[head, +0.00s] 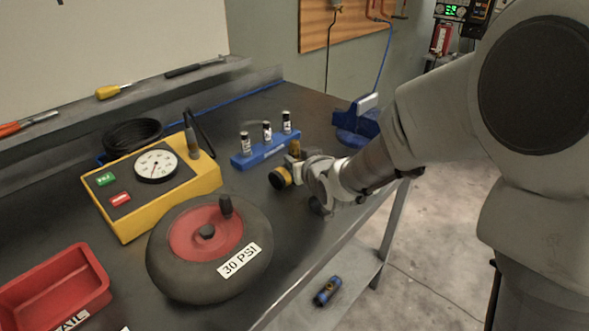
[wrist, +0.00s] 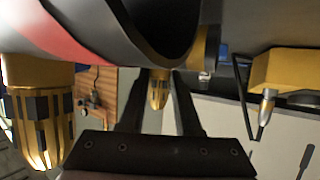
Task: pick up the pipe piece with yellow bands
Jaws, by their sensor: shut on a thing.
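The pipe piece with yellow bands (head: 281,178) is at the end of my arm in the head view, over the table near its right edge. It shows a dark and yellow end and another yellow part behind. In the wrist view the pipe piece (wrist: 38,115) fills the top left, with a ribbed yellow end and a dark grey body with a red stripe. My gripper (head: 303,171) is shut on it. In the wrist view the gripper's dark fingers (wrist: 158,85) reach up to the pipe body. The exact contact is partly hidden, and I cannot tell whether the piece touches the table.
A blue rack (head: 262,152) with several small vials stands just behind. A yellow gauge box (head: 150,213), a wheel marked 30 PSI (head: 165,265) and a red tray (head: 85,285) are left. A blue tool (head: 355,122) sits at the right edge. A blue-brown item (head: 328,291) lies on the lower shelf.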

